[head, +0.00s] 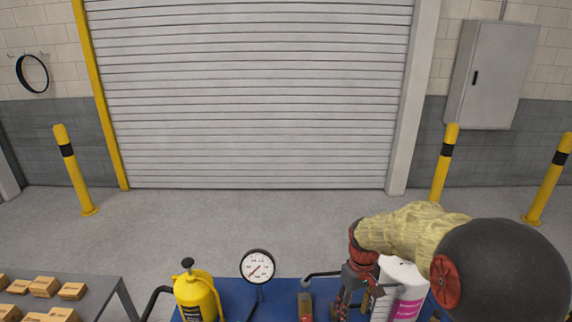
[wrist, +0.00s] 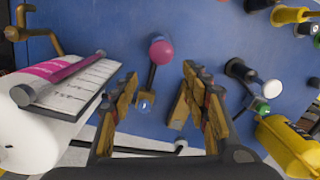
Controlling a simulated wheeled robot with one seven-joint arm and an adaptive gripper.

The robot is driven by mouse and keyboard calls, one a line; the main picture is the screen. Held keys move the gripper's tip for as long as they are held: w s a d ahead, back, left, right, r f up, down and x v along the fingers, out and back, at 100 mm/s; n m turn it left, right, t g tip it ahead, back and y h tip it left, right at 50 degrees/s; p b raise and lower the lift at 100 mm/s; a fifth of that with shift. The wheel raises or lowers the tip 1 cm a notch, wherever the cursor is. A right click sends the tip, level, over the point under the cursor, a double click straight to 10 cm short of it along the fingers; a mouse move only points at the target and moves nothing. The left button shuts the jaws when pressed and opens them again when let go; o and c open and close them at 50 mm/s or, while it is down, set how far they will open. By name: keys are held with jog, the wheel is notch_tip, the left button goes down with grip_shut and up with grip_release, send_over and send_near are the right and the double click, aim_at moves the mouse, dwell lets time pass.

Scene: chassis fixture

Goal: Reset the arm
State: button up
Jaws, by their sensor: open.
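My gripper (head: 352,300) is over the blue panel (head: 275,292) at the bottom of the head view, with my arm reaching in from the right. In the wrist view my gripper (wrist: 160,72) is open, its two worn yellow-brown fingers spread apart with nothing held between them. A dark lever with a pink-red ball knob (wrist: 161,52) shows between and beyond the fingertips. I cannot tell how far the fingers are above the panel. My arm hides part of the panel's right side in the head view.
A white cylinder (head: 400,273) with a magenta label stands close right of my gripper. A yellow canister (head: 195,296) and a round gauge (head: 258,266) are to its left. Cardboard boxes (head: 44,286) sit far left.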

jog(key=s+r+m+t+b, duration=0.2)
jog(key=s+r+t+b, duration=0.1)
jog(key=s, duration=0.9)
jog(key=s+r+m+t+b, duration=0.2)
jog(key=s+r+b, duration=0.4)
jog(key=s, duration=0.7)
jog(key=shift+t+b, duration=0.65)
jog(key=shift+t, duration=0.05)
jog(key=shift+w+a, duration=0.1)
